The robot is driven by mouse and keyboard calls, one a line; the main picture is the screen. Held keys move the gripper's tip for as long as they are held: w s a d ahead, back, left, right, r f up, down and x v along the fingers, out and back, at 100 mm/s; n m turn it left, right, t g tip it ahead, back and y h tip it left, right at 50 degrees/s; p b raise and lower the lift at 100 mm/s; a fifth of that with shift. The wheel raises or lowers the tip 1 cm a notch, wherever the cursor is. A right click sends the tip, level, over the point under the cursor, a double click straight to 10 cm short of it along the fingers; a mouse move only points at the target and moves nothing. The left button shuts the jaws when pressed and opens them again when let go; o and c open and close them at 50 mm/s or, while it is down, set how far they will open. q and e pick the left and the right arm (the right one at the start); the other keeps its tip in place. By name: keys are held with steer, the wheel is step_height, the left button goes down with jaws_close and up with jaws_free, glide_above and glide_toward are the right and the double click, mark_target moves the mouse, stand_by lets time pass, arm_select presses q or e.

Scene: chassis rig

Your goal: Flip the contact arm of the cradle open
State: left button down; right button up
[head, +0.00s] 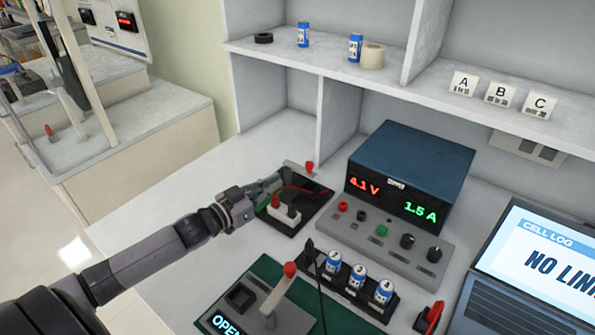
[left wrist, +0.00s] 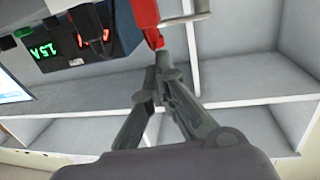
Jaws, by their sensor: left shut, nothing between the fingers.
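The cradle looks to be the black-based fixture (head: 313,203) at the back of the bench, with a white block (head: 287,216) on it. A pale bar with a red knob (head: 309,168) stands at its far side; this looks like the contact arm. My left gripper (head: 279,179) is shut and empty, low over the fixture's left side, just left of the red knob. In the left wrist view, my shut fingertips (left wrist: 159,62) are close to a red part (left wrist: 147,20) beside a pale metal bar (left wrist: 183,20). I cannot tell whether they touch. My right gripper is not in view.
A blue power supply (head: 410,165) reading 4.1 V and 1.5 A stands right of the fixture. A laptop (head: 530,275) is at right. Shelves rise behind.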

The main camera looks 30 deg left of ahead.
arm_select(q)
steer(key=x, duration=0.8)
steer(key=shift+w, duration=0.4)
